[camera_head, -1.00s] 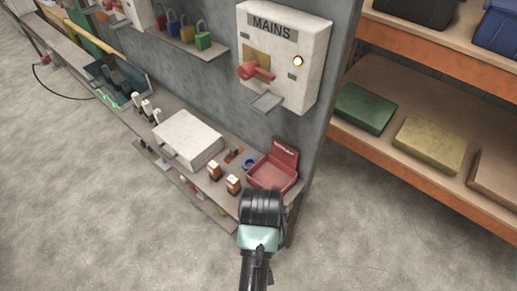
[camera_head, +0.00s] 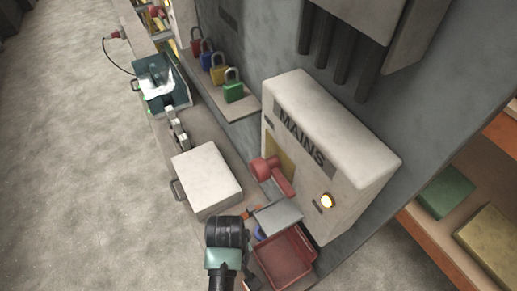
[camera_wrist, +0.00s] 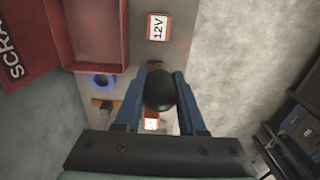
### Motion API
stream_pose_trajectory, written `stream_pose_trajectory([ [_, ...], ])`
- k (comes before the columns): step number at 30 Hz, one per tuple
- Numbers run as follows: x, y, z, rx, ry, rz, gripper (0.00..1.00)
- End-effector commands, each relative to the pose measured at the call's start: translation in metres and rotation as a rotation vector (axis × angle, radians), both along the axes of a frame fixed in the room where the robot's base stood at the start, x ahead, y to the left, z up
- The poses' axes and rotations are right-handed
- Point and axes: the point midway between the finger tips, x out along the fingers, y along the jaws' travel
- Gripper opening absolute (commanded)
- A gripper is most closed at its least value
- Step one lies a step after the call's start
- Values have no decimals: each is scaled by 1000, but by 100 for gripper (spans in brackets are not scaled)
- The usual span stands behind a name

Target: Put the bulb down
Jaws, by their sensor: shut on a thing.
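My gripper (camera_wrist: 165,74) has blue fingers closed around a dark round bulb (camera_wrist: 160,92) in the wrist view. The bulb sits between the fingers, over the grey shelf. In the head view my wrist covers the fingers and the bulb. An open red bin marked SCRAP (camera_wrist: 95,35) lies to the left of the fingers in the wrist view. It also shows in the head view (camera_head: 284,262), just right of my wrist.
A 12V block (camera_wrist: 157,27) and a blue ring (camera_wrist: 101,81) are on the shelf near the gripper.

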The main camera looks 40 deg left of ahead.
Motion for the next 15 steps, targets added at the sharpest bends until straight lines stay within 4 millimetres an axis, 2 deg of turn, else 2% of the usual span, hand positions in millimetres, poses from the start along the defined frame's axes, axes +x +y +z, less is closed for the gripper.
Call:
stream_pose_trajectory([
  [4, -2, 0, -12, -2, 4, 6, 0],
  [10, -1, 0, -47, -1, 3, 4, 0],
  [15, 0, 1, -61, 0, 0, 3, 0],
])
